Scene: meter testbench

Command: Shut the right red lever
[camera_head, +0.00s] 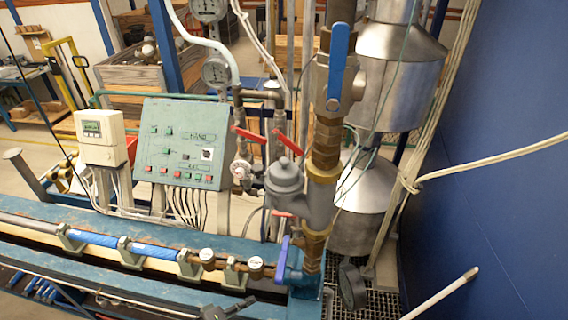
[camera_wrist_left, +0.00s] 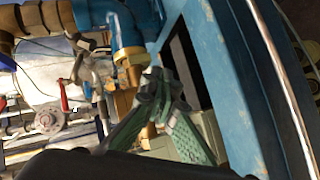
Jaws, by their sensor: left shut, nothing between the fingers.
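Two red levers show in the head view behind the grey meter body: the left red lever (camera_head: 250,135) and the right red lever (camera_head: 288,144). The right one slants down to the right on its pipe, beside the brass column. A red lever (camera_wrist_left: 63,96) also shows in the wrist view near a round flange; I cannot tell which one it is. My left gripper (camera_head: 230,308) is a small dark shape at the bottom edge of the head view, below and well apart from the levers. In the wrist view its fingertips (camera_wrist_left: 160,92) meet, empty. My right gripper is out of view.
A blue lever (camera_head: 338,62) stands on the brass column, and another blue handle (camera_head: 283,258) sits low at the bench end. The green control panel (camera_head: 183,142) stands left of the levers. The blue bench rail (camera_head: 110,228) crosses the front. A blue wall (camera_head: 500,150) closes the right.

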